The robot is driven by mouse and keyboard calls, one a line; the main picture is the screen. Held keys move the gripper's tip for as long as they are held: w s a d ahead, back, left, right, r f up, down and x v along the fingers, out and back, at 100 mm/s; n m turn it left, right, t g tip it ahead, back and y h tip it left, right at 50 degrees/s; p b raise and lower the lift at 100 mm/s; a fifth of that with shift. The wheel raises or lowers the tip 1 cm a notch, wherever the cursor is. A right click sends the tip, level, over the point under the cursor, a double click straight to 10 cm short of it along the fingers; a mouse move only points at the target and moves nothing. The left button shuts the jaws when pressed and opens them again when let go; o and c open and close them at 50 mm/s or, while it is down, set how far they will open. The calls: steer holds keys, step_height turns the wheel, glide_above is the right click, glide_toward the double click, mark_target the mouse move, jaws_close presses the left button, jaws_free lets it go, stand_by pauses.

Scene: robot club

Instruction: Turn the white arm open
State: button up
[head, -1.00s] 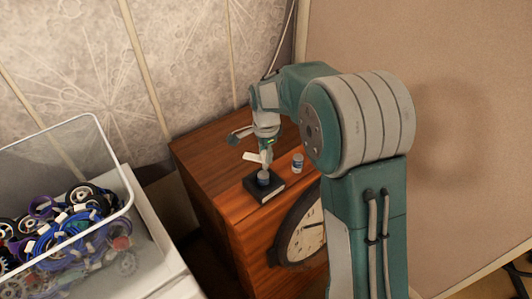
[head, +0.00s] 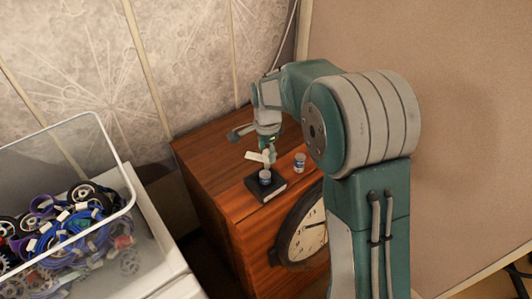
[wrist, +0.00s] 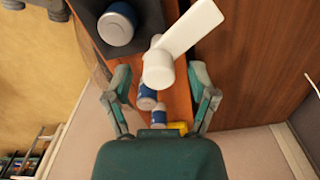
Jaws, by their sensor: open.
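The white arm (wrist: 190,35) is a flat white lever with a round hub. In the wrist view the lever points to the upper right, and the hub lies just ahead of my gripper (wrist: 161,82), between the two spread fingertips. My gripper is open; I cannot tell whether either finger touches the hub. In the head view the white arm (head: 255,156) shows below my gripper (head: 267,147), above a dark square base (head: 270,191). How the arm is mounted is hidden.
A blue-and-white can (head: 265,177) stands on the dark base; another can (head: 299,162) stands to its right on the wooden cabinet (head: 205,150). A round clock (head: 302,230) is at the cabinet's front. A clear bin (head: 125,215) of wheels and cables stands at left.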

step_height(320, 180, up, 11)
steer(key=shift+a, duration=0.2)
steer(key=shift+r, duration=0.1)
stand_by(0.4)
steer(key=s+d+r+n+t, duration=0.1)
steer(key=s+d+r+n, duration=0.2)
steer(key=s, duration=0.4)
steer(key=s+d+r+n+t, duration=0.2)
steer(key=s+d+r+n, duration=0.15)
steer(key=s, duration=0.25)
steer(key=s+d+f+n+t, duration=0.1)
steer(key=s+d+n, duration=0.1)
steer(key=s, duration=0.5)
steer(key=s+d+f+n+t, duration=0.1)
steer(key=s+d+n, duration=0.1)
steer(key=s+n, duration=0.3)
steer(key=s, duration=0.2)
steer(key=shift+s+f+t, duration=0.3)
steer(key=shift+s, duration=0.05)
